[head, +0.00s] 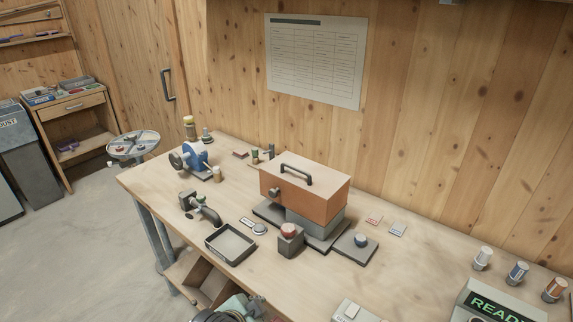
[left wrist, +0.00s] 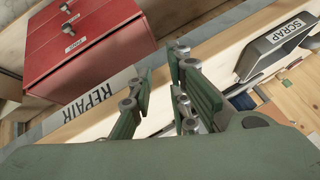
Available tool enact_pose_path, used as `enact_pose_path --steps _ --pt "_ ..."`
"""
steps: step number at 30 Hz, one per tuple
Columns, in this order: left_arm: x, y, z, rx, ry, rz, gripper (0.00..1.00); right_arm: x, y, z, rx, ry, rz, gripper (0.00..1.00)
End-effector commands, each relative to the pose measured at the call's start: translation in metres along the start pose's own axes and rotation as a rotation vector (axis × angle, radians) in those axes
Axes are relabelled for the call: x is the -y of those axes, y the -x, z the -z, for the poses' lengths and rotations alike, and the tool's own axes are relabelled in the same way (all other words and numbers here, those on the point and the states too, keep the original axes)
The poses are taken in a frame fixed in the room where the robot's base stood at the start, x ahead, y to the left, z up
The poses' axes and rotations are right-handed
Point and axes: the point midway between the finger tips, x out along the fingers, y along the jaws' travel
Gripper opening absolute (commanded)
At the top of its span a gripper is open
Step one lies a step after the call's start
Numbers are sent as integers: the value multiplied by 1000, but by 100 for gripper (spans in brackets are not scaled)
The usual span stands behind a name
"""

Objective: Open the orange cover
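The orange cover (head: 318,206) is a box-shaped lid with a pale top and a dark bar handle (head: 296,174) on it. It sits down over a grey base (head: 318,226) on the workbench, and it looks closed. A small round knob or latch (head: 275,192) is on its left front face. My left gripper (left wrist: 164,68) is open and empty in the left wrist view, with a gap between its green fingers. It is not near the cover in that view. A green and dark part of me shows at the bottom of the head view. My right gripper is not seen.
A block with a red button (head: 289,236) stands in front of the cover, with a shallow tray (head: 230,244) to its left. The left wrist view shows a red drawer cabinet (left wrist: 90,45) and a SCRAP bin (left wrist: 280,42).

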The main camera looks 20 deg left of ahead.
Motion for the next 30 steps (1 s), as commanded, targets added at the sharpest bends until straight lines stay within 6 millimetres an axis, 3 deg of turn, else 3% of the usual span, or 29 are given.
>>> enact_pose_path --steps 11,18,21,24,30 --pt "86 -15 103 -177 -360 226 16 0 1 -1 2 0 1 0" --pt "169 -13 207 -272 -718 505 16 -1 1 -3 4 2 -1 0" --pt "194 -6 239 -284 -833 604 16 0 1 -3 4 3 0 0" --pt "210 0 260 -285 -907 671 16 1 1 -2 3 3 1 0" --pt "220 -1 272 -282 -945 702 16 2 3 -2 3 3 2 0"
